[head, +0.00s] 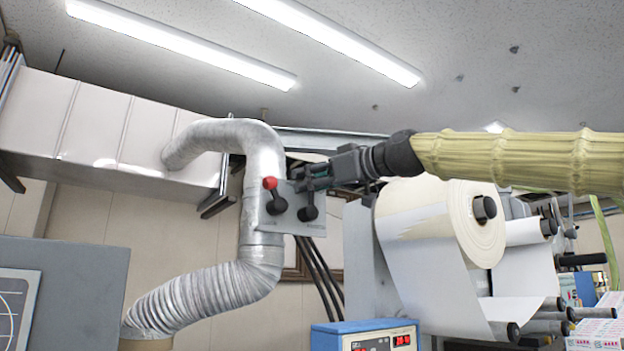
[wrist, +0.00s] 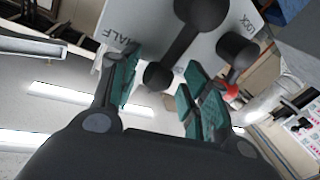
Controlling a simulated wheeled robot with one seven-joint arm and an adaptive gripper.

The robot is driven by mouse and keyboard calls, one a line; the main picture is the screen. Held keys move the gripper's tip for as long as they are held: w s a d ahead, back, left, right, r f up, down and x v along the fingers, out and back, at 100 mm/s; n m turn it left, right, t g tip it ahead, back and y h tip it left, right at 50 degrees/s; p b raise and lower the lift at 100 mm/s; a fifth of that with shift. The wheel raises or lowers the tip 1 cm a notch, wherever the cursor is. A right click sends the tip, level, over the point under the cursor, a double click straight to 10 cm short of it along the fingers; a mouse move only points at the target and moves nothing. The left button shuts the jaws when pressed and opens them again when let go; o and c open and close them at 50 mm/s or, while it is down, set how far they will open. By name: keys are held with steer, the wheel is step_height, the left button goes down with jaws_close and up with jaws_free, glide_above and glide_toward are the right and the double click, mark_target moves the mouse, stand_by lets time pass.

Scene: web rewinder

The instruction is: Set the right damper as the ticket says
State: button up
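The damper plate (head: 270,222) is fixed to the silver duct and carries two levers. A lever with a red knob (head: 270,183) points up on its left. A black lever (head: 308,213) stands on its right, its upper end hidden by my gripper (head: 318,178). In the wrist view the plate (wrist: 125,22) bears the words HALF and LOCK. The black lever's round end (wrist: 157,76) lies between the teal fingers of my gripper (wrist: 160,92), which are apart. I see gaps beside it; contact is not clear. The red knob (wrist: 231,90) is partly behind a finger. No ticket is readable.
The silver duct (head: 205,290) bends around behind the plate. Black cables (head: 322,275) hang below it. A large paper roll (head: 430,215) stands right, under my arm. A blue box (head: 365,333) with red digits is at the bottom. A grey cabinet (head: 75,265) stands left.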

steer(key=shift+d, duration=0.25)
jaws_close()
